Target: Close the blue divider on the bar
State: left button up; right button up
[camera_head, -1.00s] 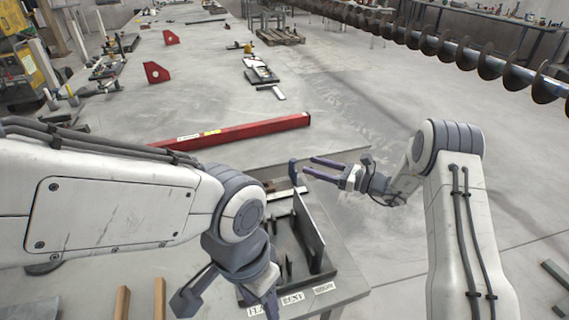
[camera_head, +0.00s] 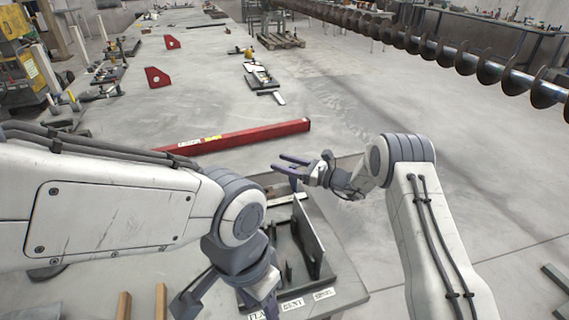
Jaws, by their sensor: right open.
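The blue divider (camera_head: 293,184) stands upright at the right end of a pale bar (camera_head: 282,200), at the back of the dark sorting tray (camera_head: 328,268). Its upper part is hidden by my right gripper (camera_head: 278,163). That gripper is open and empty, its two fingers pointing left across the top of the divider. I cannot tell whether they touch it. My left gripper (camera_head: 228,300) hangs at the tray's left front with its fingers apart and appears empty. My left arm hides part of the tray's left side.
Labels (camera_head: 292,304) line the tray's front edge. Wooden strips (camera_head: 160,300) are at the lower left. A large auger (camera_head: 440,48) spans the back right.

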grip_shut()
dwell(1.3)
